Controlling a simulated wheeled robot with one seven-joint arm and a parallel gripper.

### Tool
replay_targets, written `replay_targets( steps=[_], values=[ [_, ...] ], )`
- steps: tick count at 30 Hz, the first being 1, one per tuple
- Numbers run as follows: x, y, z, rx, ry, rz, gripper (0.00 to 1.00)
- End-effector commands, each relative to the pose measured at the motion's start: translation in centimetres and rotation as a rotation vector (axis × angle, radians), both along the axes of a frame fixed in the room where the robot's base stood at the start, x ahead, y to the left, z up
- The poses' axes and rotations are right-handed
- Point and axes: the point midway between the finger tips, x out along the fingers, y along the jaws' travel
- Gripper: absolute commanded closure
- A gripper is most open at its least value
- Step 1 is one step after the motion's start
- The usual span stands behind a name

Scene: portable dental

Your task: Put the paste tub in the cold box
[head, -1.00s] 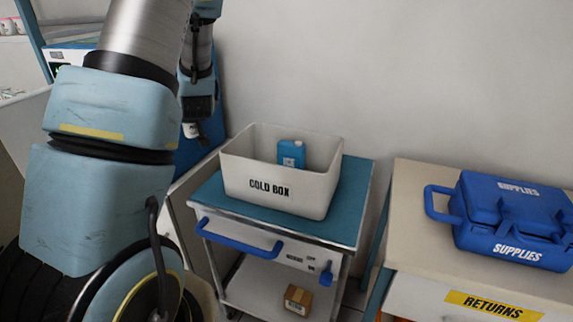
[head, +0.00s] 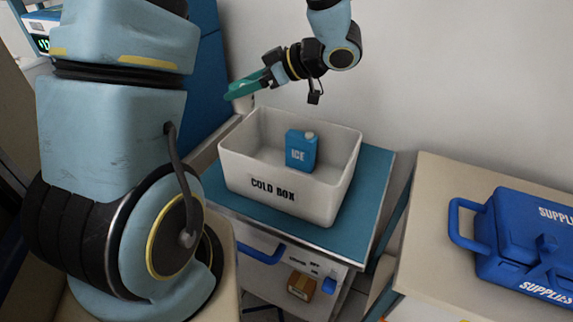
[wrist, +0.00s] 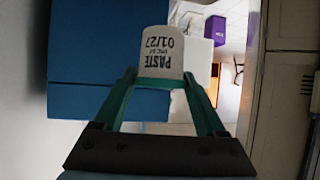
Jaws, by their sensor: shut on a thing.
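The paste tub (wrist: 162,50) is white, with its PASTE 01/27 label upside down in the wrist view. My gripper (wrist: 160,82) has its green fingers shut on the tub. In the head view my gripper (head: 238,92) is above the far left rim of the cold box (head: 235,172). The tub (head: 244,104) shows there only as a small pale piece below the fingers. The cold box is a white open bin on a teal-topped cart, with a blue ice pack (head: 300,153) standing inside.
The cart's teal top (head: 370,185) is bare around the box. A blue supplies case (head: 520,245) stands on a beige table (head: 430,215) at the right. A small brown carton (head: 301,286) sits on the cart's lower shelf. The box floor left of the ice pack is clear.

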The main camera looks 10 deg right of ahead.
Motion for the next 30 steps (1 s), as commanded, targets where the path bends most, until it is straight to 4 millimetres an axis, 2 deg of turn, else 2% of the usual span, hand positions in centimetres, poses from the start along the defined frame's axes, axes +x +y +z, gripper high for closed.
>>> replay_targets(
  steps=[16, 20, 26, 30],
  values=[
    [-0.4, 0.0, -11.6, 0.004, 0.004, 0.006, 0.84],
    [-0.3, 0.0, -13.2, 0.002, 0.001, 0.006, 0.84],
    [-0.4, 0.0, -14.7, 0.001, 0.002, 0.007, 0.84],
    [-0.3, 0.0, -16.5, 0.002, 0.003, 0.006, 0.84]
  ],
)
